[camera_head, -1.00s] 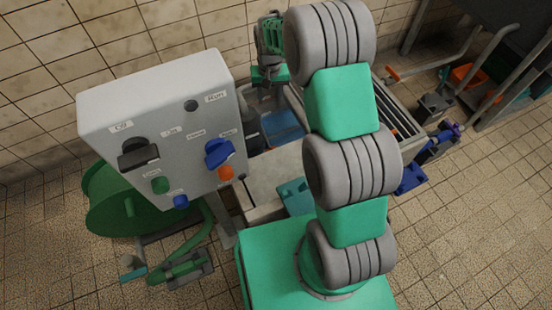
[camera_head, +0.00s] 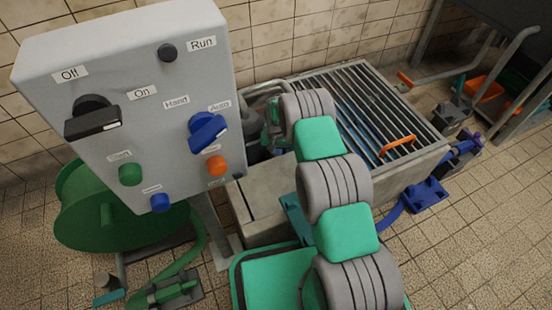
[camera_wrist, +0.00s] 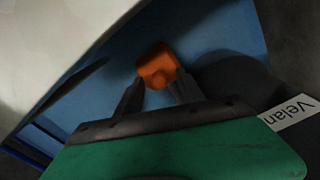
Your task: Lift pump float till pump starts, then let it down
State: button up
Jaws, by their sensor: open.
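In the wrist view an orange block-like thing (camera_wrist: 157,66), perhaps the pump float, is between and just beyond the two dark fingertips of my gripper (camera_wrist: 155,88). My gripper is open; I cannot tell whether a finger touches the orange thing. Blue water or a blue surface lies behind it. In the head view my arm reaches down beside the grated pit (camera_head: 335,95), and hides the fingers and the float. The grey control box (camera_head: 130,45) has a dark Run lamp (camera_head: 168,52), a black Off/On switch (camera_head: 92,117) and a blue Hand/Auto switch (camera_head: 207,131).
An orange handle (camera_head: 398,146) lies on the grating. A green hose reel (camera_head: 105,215) stands under the box. A blue pump-like part (camera_head: 428,195) is right of the pit. A pale curved surface (camera_wrist: 55,45) is close on the left in the wrist view.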

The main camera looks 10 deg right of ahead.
grip_shut()
dwell(0.5)
dwell(0.9)
